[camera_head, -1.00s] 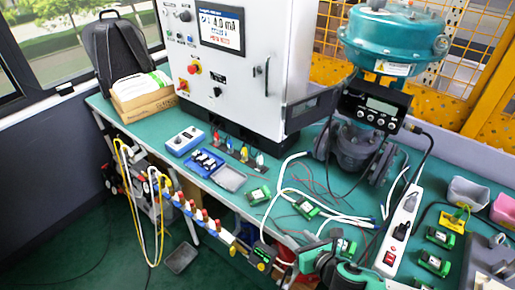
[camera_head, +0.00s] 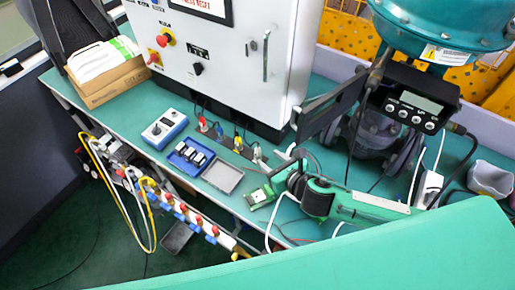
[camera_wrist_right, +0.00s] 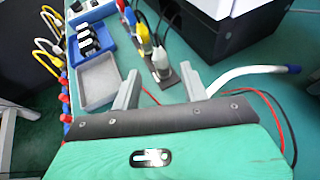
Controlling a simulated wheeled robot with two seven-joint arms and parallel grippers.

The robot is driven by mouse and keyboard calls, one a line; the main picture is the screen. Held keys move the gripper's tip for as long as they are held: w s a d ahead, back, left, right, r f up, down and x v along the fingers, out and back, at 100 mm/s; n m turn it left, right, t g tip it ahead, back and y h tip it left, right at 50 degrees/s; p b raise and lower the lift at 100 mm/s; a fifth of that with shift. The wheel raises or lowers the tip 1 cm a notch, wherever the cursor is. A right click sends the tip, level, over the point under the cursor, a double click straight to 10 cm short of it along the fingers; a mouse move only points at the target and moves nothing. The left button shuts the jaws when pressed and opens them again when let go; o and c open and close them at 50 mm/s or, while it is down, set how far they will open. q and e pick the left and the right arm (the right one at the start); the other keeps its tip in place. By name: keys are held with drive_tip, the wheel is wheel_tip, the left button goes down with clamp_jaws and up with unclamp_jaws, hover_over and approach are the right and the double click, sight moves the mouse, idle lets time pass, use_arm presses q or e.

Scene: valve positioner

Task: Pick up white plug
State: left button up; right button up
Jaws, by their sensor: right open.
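The white plug (camera_head: 257,154) stands upright at the near right end of a row of coloured plugs in front of the cabinet. It also shows in the right wrist view (camera_wrist_right: 161,62), with a dark cable rising from its top. My right gripper (camera_head: 277,168) is open and empty, close to the plug on its near right side. In the right wrist view the gripper's two grey fingers (camera_wrist_right: 162,90) are apart, and the plug appears just beyond the tips, between them. The fingers do not touch it. My left gripper is not in view.
Yellow (camera_wrist_right: 146,40), blue and red plugs stand beside the white one. A grey tray (camera_head: 223,176) and blue tray (camera_head: 188,155) lie left. A green module (camera_head: 261,196) sits near the gripper. A white cable (camera_wrist_right: 250,74) passes by the right finger. The white cabinet (camera_head: 230,70) rises behind.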

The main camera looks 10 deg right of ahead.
sight(260, 153)
drive_tip(key=x, duration=0.3)
drive_tip(key=p+x, duration=0.1)
drive_tip(key=x, duration=0.2)
drive_tip(key=shift+a+f, duration=0.1)
drive_tip(key=shift+f, duration=0.15)
drive_tip(key=shift+w+a+f, duration=0.2)
drive_tip(key=shift+w+f, duration=0.05)
drive_tip(key=shift+w, duration=0.3)
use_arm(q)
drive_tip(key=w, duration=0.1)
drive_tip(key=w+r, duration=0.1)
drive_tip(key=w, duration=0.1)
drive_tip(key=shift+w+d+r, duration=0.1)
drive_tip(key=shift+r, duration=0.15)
use_arm(e)
clamp_jaws()
